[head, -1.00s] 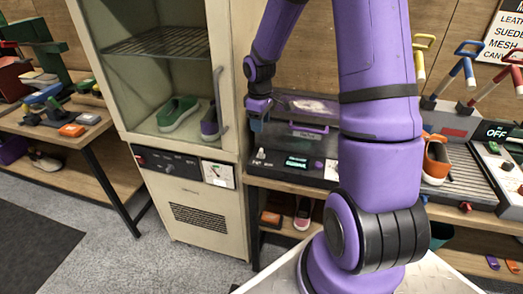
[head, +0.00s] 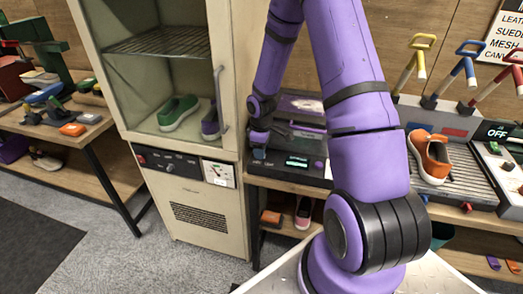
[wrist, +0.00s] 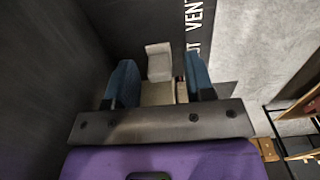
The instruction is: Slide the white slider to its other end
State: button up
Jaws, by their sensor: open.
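The white slider (wrist: 159,62) shows in the wrist view as a small pale block on a dark panel, beside white lettering that includes "VENT". My gripper (wrist: 158,66) is open, with one blue finger on each side of the slider. I cannot tell whether either finger touches it. In the head view my gripper (head: 258,152) is low at the front left corner of the dark machine (head: 300,122). The slider is hidden there behind the gripper.
The cream cabinet (head: 187,210) with shoes inside stands close on the left of my gripper. An orange sneaker (head: 432,160) sits on the rack to the right. Shoes lie on the shelf below the machine.

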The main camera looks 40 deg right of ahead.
aim_at(273, 158)
jog(key=shift+f, duration=0.3)
jog(key=shift+c, duration=0.5)
grip_shut()
jog(key=shift+s+d, duration=1.3)
jog(key=shift+s, duration=0.3)
jog(key=shift+o, duration=0.5)
grip_release()
jog(key=shift+s, duration=0.1)
notch_tip(273, 158, up, 11)
